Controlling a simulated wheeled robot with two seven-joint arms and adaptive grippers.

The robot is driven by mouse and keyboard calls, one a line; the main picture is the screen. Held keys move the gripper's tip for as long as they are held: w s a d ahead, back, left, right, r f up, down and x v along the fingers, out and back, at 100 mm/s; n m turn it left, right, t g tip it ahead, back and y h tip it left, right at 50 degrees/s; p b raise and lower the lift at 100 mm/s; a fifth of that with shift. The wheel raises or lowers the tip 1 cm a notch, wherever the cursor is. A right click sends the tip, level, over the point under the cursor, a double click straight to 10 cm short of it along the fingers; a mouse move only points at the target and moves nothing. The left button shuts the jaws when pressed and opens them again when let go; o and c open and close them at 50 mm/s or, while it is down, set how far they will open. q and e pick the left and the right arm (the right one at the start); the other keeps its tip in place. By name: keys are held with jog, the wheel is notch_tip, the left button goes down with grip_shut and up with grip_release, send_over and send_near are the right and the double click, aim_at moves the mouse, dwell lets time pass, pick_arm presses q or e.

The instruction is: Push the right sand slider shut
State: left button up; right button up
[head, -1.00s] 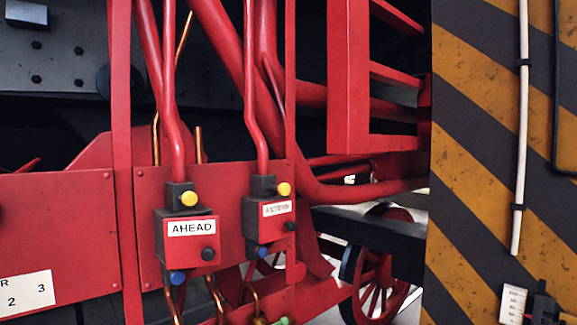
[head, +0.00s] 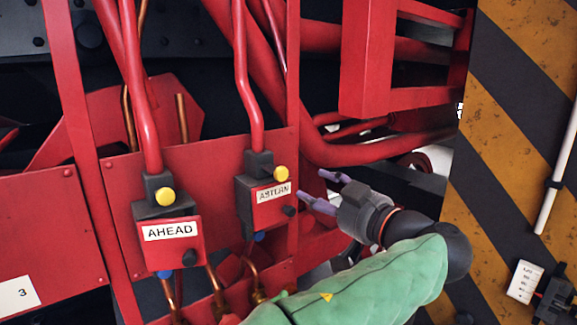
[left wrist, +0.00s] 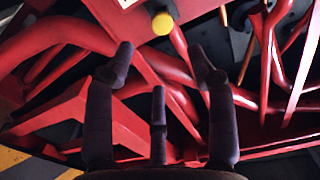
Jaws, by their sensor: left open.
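Two red boxes hang on a red panel. The left one (head: 186,252) is labelled AHEAD, the right one (head: 268,212) ASTERN. Each has a dark block on top with a yellow knob, a dark knob at its lower right and a blue knob below. I cannot tell which part is the slider. My left gripper (head: 317,186) is open and empty, its purple fingers pointing left just right of the ASTERN box, apart from it in the picture. In the left wrist view, a yellow knob (left wrist: 162,23) shows beyond the spread fingers (left wrist: 161,62). My right gripper is not in view.
Red pipes (head: 246,95) run down into the boxes, and copper pipes (head: 252,275) leave below. A red upright (head: 292,130) stands between the ASTERN box and my gripper in the picture. A striped yellow-black panel (head: 520,110) stands at right.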

aim_at(283, 173)
pick_arm(q)
jog(key=p+x, duration=0.3)
jog(key=x, duration=0.7)
jog(key=shift+w+a+r, duration=0.1)
jog(key=shift+a, duration=0.2)
